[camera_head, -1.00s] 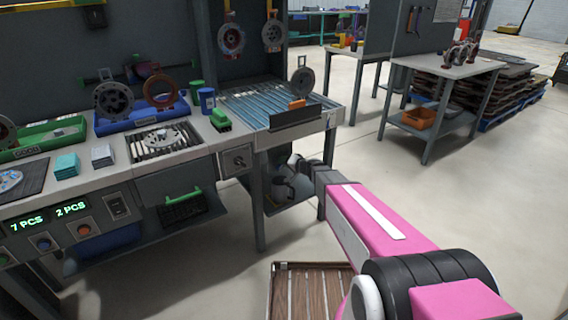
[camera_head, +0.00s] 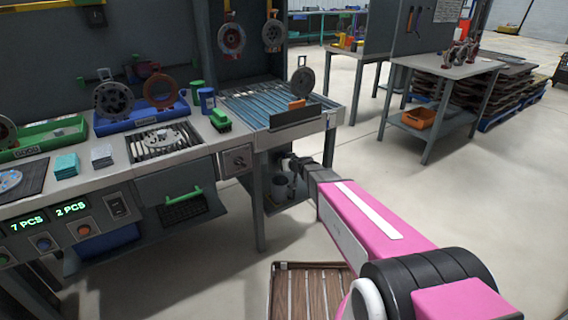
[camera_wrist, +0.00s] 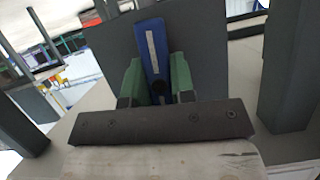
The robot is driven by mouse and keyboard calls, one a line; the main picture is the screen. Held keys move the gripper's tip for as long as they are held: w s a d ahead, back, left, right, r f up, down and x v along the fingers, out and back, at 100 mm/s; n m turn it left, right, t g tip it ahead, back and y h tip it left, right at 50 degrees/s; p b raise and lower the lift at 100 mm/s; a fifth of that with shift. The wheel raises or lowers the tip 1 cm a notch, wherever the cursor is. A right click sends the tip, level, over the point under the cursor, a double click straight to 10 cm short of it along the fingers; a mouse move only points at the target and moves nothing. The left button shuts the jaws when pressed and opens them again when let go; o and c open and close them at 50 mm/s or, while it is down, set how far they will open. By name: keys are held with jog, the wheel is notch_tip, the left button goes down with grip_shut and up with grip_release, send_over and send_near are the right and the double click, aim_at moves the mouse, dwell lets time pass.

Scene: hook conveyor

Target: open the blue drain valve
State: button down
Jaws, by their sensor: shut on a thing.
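The blue drain valve handle (camera_wrist: 153,38) shows in the wrist view as a blue lever with a pale stripe. It stands between the two green fingers of my gripper (camera_wrist: 157,80), which are shut on it. In the head view my gripper (camera_head: 287,163) reaches under the right end of the bench, below the blue slatted tray section. The handle and fingertips are too small and dark there to make out. The valve body and pipe are hidden from me.
A grey bucket (camera_head: 280,187) stands on the low shelf under the bench. Grey bench legs (camera_head: 258,215) flank my gripper closely. A wooden slatted platform (camera_head: 308,292) lies on the floor in front. Open floor (camera_head: 385,185) lies to the right.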

jog(key=shift+n+h, duration=0.3)
jog(key=shift+n, duration=0.2)
jog(key=c, duration=1)
grip_release()
jog(key=shift+o, duration=0.2)
jog(key=shift+s, duration=0.1)
jog(key=v, duration=1)
jog(key=shift+s+d, duration=0.2)
jog(key=shift+s, duration=0.1)
jog(key=shift+s, duration=0.1)
